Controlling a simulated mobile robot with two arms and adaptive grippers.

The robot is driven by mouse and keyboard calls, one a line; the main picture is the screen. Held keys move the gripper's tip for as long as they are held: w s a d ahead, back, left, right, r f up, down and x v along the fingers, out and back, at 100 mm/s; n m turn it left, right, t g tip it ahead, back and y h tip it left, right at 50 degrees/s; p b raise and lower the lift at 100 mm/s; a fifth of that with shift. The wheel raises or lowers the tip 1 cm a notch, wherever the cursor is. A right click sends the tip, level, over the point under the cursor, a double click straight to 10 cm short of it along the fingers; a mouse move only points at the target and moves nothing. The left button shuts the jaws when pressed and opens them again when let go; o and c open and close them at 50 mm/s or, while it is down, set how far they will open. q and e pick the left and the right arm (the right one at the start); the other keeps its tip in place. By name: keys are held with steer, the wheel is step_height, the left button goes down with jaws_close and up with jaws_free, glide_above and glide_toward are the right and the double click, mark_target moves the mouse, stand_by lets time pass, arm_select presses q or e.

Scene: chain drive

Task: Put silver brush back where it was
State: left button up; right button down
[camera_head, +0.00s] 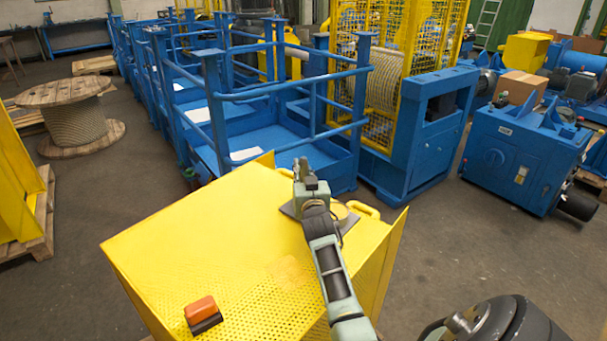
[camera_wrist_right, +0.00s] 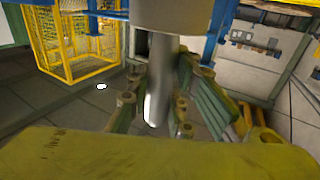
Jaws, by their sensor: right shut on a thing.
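My right gripper (camera_head: 304,178) is over the far edge of the yellow perforated case (camera_head: 190,235) in the head view. In the right wrist view its fingers (camera_wrist_right: 155,112) are closed around a smooth silver, rod-like part, which I take to be the silver brush (camera_wrist_right: 157,90). The brush cannot be made out clearly in the head view. A grey plate with a yellowish round piece (camera_head: 340,209) lies on the case top, partly hidden behind my right arm. My left gripper is not in view.
An orange block with a dark base (camera_head: 202,314) lies at the case's near left. The middle of the case top is clear. Blue railed platforms (camera_head: 260,120) stand behind it, a blue machine (camera_head: 520,155) to the right, a cable spool (camera_head: 75,115) to the left.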

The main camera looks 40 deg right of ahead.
steer(key=c, duration=1.6)
jaws_free()
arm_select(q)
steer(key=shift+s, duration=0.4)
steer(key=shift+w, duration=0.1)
arm_select(e)
steer(key=shift+r, duration=0.2)
steer(key=shift+s+a+f, duration=0.15)
steer(key=shift+s, duration=0.05)
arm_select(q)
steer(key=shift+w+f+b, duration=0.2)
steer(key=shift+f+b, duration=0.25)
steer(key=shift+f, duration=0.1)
arm_select(e)
steer(key=v, duration=1.1)
steer(key=shift+s+a, duration=0.15)
steer(key=shift+s, duration=0.05)
